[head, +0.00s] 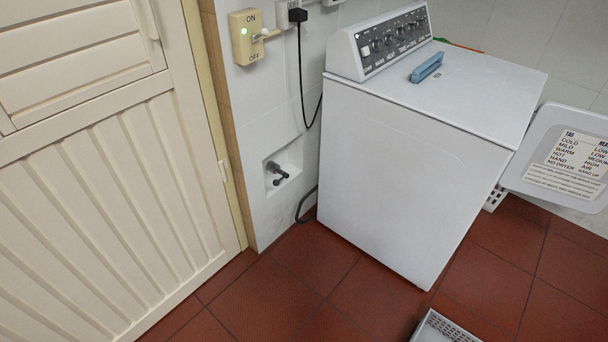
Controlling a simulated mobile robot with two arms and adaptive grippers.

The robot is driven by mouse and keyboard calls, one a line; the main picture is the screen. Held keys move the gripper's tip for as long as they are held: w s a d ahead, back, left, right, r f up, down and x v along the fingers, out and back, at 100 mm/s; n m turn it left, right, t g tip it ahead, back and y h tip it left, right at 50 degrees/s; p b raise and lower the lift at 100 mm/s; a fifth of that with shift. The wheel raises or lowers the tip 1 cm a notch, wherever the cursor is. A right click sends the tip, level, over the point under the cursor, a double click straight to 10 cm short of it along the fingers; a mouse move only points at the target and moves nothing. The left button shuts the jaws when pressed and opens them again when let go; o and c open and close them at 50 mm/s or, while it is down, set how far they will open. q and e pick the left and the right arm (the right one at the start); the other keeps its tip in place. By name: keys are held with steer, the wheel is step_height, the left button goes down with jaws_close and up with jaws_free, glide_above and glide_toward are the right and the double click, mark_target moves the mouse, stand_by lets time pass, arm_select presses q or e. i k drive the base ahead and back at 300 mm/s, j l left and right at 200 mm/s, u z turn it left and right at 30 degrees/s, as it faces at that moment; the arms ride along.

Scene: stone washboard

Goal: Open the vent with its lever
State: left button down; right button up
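The vent is probably the slatted panel (75,50) in the upper part of the cream door at the left. Its slats look flat and closed, and its top runs out of the picture. A thin upright cream piece (152,20) at the panel's right edge may be its lever; its upper end is cut off by the frame. Neither of my grippers shows in the head view.
A white washing machine (410,170) with a blue handle stands right. Red tiled floor (290,290) is clear in front.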

mark_target(276, 182)
steer(key=i+j+z, duration=0.1)
steer(key=i+z, duration=0.15)
steer(key=i, duration=0.2)
steer(key=i+j+z, duration=0.2)
steer(key=i, duration=0.2)
